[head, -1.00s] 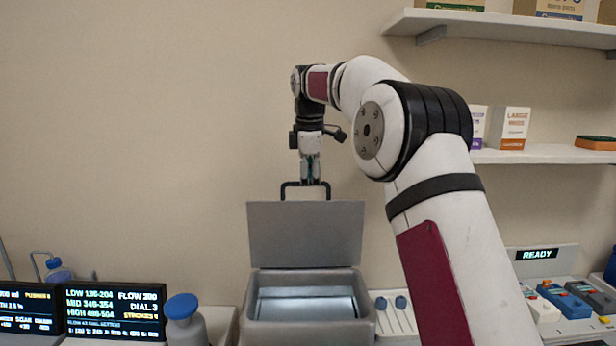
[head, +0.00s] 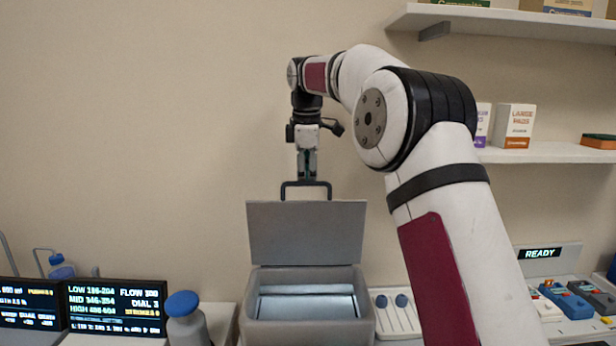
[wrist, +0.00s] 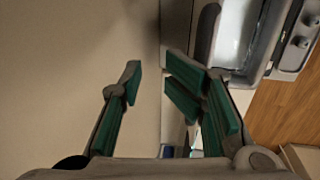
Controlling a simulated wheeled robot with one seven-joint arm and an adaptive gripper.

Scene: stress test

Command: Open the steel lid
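The steel lid (head: 306,232) stands raised, roughly upright, at the back of a grey box (head: 257,322) in the head view. Its dark handle (head: 284,192) is at the top edge. My gripper (head: 307,178) points down just above the handle bar. I cannot tell whether it touches the bar. In the wrist view the green-padded fingers (wrist: 160,90) are apart, with no object clearly held between them.
A bottle with a blue cap (head: 183,304) and lit display screens (head: 116,308) stand left of the box. A white tray with blue-topped items (head: 398,315) is to its right. A READY panel (head: 541,254) is farther right. Shelves (head: 545,153) hang at upper right. The wall above left is clear.

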